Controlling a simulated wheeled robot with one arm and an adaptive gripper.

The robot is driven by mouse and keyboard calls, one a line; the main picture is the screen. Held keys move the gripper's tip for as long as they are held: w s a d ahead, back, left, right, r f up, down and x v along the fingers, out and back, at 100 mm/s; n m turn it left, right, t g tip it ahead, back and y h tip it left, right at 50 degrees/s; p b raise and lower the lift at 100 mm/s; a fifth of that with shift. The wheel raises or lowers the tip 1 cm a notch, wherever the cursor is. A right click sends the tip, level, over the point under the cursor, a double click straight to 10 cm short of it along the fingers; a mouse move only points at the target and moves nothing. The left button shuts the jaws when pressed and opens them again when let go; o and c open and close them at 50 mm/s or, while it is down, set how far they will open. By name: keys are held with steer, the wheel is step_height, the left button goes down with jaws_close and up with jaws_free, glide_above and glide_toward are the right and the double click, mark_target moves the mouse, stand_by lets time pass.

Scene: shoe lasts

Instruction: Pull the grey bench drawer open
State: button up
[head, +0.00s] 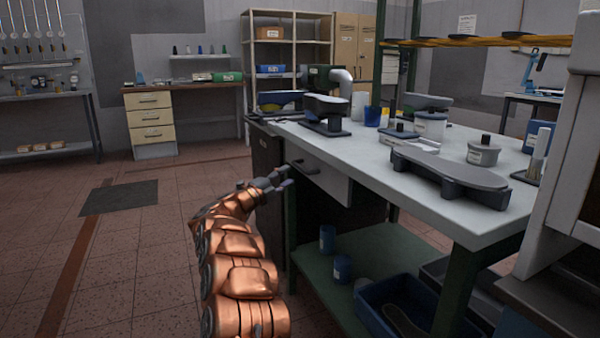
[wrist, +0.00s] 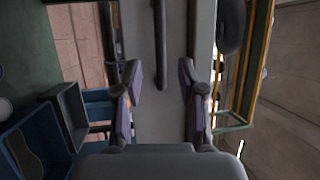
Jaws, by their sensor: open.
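The grey bench drawer (head: 333,186) sits under the worktop of the bench, its light front about flush below the top edge. Its dark bar handle (head: 304,167) runs across the front. In the wrist view the drawer front (wrist: 165,125) fills the middle, and the handle (wrist: 159,45) stands upright in the picture. My gripper (head: 279,181) is just in front of the drawer, open and empty. In the wrist view its two fingers (wrist: 163,85) lie on either side of the handle's line. Whether they reach around the handle, I cannot tell.
The worktop (head: 360,170) above holds a dark shoe-last stand (head: 450,178) and several tins. A green lower shelf (head: 315,262) carries blue cups and a blue bin (head: 370,310). The tiled floor to the left is open, with a dark mat (head: 120,197).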

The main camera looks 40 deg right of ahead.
mark_target(300, 167)
steer(key=shift+w+d+r+b, duration=0.1)
steer(key=shift+d+r+b, duration=0.15)
steer(key=shift+d, duration=0.95)
steer(key=shift+w+d+r+b, duration=0.1)
steer(key=shift+d+r+b, duration=0.1)
steer(key=shift+d, duration=0.95)
steer(key=shift+w+d+r+b, duration=0.1)
steer(key=shift+d+r+b, duration=0.15)
steer(key=shift+d, duration=0.95)
jaws_close()
